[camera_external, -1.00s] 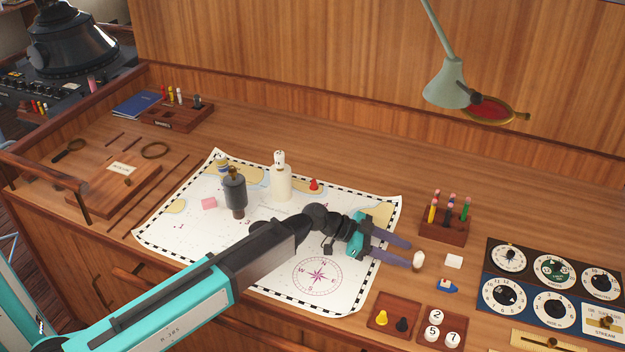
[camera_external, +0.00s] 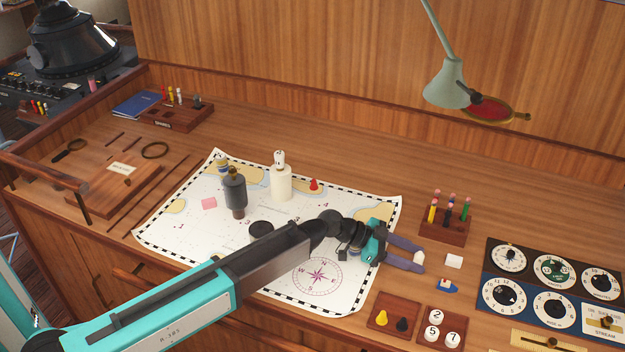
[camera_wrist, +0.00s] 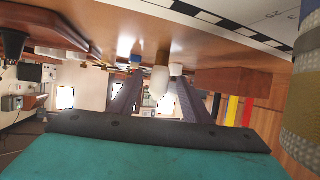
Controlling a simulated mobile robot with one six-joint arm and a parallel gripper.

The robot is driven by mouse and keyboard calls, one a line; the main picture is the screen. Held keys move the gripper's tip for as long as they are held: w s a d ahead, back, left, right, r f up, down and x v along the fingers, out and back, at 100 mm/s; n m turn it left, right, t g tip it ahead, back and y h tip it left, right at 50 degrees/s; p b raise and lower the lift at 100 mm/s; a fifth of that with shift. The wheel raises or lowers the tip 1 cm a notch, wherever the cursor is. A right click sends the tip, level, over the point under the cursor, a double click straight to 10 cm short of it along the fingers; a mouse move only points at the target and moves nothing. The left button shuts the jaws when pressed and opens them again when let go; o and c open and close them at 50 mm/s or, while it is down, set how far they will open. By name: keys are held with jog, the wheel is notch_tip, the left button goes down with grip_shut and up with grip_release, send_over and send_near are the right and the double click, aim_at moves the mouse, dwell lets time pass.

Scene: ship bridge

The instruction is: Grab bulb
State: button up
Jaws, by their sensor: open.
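The bulb (camera_external: 419,256), a small white rounded thing, stands on the wooden desk just right of the chart. My gripper (camera_external: 417,258) is open, with its two purple-grey fingers low over the desk and their tips on either side of the bulb. In the wrist view, which is upside down, the bulb (camera_wrist: 160,81) shows pale and rounded between the two fingers of my gripper (camera_wrist: 158,87). I cannot tell whether either finger touches it.
Wooden trays with a yellow pawn (camera_external: 382,318) and numbered discs (camera_external: 436,316) lie in front.

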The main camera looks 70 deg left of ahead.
jog(key=shift+x, duration=0.9)
grip_shut()
jog(key=shift+r, duration=0.15)
jog(key=shift+r+b, duration=0.85)
jog(key=shift+r, duration=0.55)
jog(key=s+b, duration=0.1)
jog(key=s, duration=0.4)
jog(key=s+d+r+b, duration=0.1)
jog(key=s+b, duration=0.1)
jog(key=s, duration=0.3)
jog(key=s+d+r+b, duration=0.1)
jog(key=s+b, duration=0.1)
jog(key=s, duration=0.4)
